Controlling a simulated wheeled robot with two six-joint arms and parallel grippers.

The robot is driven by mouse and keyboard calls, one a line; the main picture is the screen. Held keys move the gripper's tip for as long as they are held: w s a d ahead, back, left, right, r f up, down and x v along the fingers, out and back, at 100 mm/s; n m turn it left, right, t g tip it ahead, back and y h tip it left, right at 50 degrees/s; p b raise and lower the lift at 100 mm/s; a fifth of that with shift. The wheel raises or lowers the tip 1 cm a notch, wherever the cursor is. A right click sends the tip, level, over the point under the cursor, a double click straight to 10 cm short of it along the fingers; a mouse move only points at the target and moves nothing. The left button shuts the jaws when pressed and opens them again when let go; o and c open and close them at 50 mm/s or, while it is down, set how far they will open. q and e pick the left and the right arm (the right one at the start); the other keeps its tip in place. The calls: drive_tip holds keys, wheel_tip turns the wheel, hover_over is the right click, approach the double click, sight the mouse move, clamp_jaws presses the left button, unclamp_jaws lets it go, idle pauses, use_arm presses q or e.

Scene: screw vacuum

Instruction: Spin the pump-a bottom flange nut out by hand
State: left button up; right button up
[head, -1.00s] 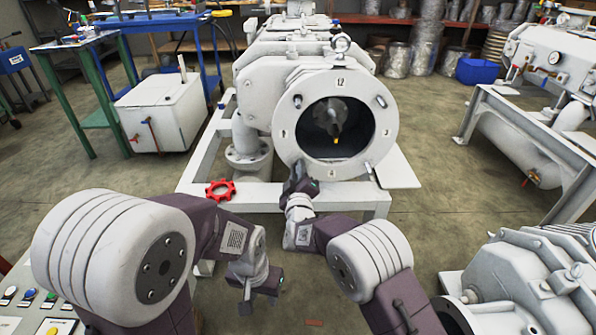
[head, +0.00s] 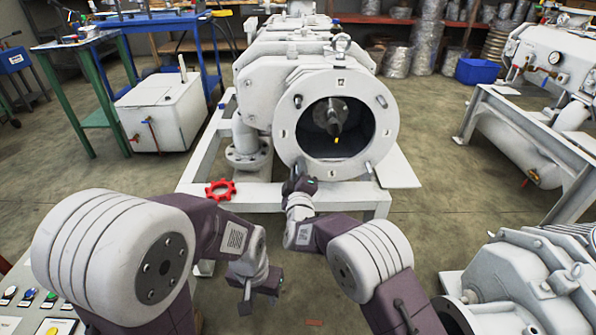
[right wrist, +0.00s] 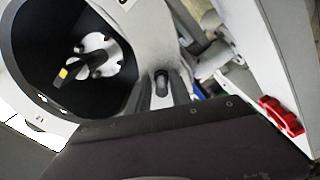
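The grey pump (head: 322,66) in the middle has a round open flange (head: 292,145) facing me, with stubby fittings on its face. My right gripper (head: 301,178) is at the flange's lower left edge. In the right wrist view its two grey fingers (right wrist: 161,95) stand on either side of a dark round nut or stud end (right wrist: 161,82). I cannot tell if they press on it. The flange's lower right fitting (head: 369,167) is clear of my grippers. My left gripper (head: 260,298) hangs low in front of the frame, fingers apart and empty.
A red handwheel-like part (head: 220,190) lies on the pump's white support frame (head: 262,195). A dark shaft (head: 334,118) shows inside the bore. Another pump (head: 545,275) stands close at the lower right, and a button panel (head: 30,300) at the lower left.

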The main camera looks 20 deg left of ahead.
drive_tip(key=shift+o, duration=0.9)
drive_tip(key=shift+f, duration=0.1)
drive_tip(key=shift+s+f+b, duration=0.1)
drive_tip(key=shift+f+b, duration=0.05)
drive_tip(key=shift+b, duration=0.15)
drive_tip(key=b+v, duration=0.9)
drive_tip(key=b, duration=0.1)
drive_tip(key=shift+r, duration=0.25)
